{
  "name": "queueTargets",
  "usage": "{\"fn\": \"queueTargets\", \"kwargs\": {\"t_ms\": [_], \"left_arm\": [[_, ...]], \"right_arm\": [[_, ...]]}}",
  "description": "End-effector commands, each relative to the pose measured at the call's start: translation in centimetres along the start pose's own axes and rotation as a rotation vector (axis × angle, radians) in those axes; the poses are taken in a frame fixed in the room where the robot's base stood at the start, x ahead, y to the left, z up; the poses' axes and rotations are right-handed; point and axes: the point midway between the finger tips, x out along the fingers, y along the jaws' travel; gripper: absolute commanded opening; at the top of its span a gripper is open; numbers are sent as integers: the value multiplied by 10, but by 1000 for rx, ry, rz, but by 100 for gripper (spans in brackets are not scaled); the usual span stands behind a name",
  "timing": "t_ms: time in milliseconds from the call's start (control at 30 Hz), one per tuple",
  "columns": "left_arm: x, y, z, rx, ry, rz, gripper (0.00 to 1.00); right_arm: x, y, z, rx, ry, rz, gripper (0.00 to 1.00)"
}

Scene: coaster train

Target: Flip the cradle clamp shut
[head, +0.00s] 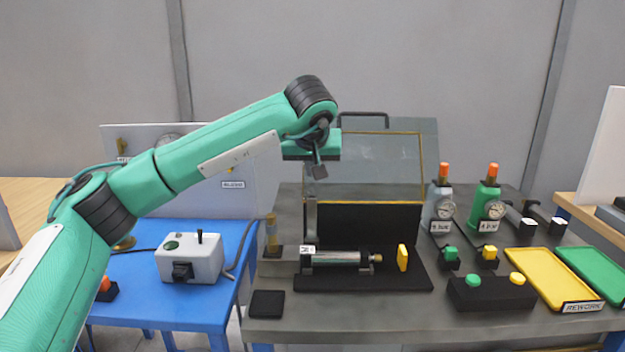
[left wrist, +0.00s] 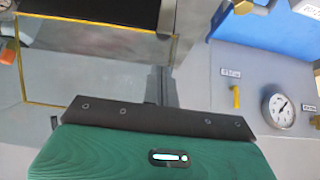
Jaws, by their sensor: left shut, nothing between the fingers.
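A metal cylinder (head: 338,259) lies across a low cradle on a black base plate (head: 400,281). A yellow upright piece (head: 402,257) stands at its right end; I cannot tell whether it is part of the clamp. A thin grey upright bar (head: 311,222) rises at the cylinder's left end, below my left gripper; I cannot tell whether it is the open clamp arm. My left gripper (head: 318,171) points down above the cradle's left end, shut and empty. Its narrow shut fingers also show in the left wrist view (left wrist: 164,85). My right gripper is not in view.
A clear framed guard (head: 377,165) stands open behind the cradle. A grey control box (head: 190,263) sits on the blue table at left. Gauged bottles (head: 487,202), a black button box (head: 490,293) and a yellow tray (head: 548,280) are at right. A black pad (head: 267,304) lies front left.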

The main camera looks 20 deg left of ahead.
Motion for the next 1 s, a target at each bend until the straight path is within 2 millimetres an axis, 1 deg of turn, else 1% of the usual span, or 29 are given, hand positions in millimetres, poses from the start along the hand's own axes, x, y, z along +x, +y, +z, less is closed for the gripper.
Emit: {"fn": "queueTargets", "kwargs": {"t_ms": [300,500,700,1000], "left_arm": [[56,0,1,-1,-5,-1,0],[84,0,1,-1,-3,0,0],[93,1,1,1,0,1,0],[94,0,1,0,0,1,0]], "right_arm": [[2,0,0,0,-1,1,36],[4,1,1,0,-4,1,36],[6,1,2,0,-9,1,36],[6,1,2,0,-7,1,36]]}}
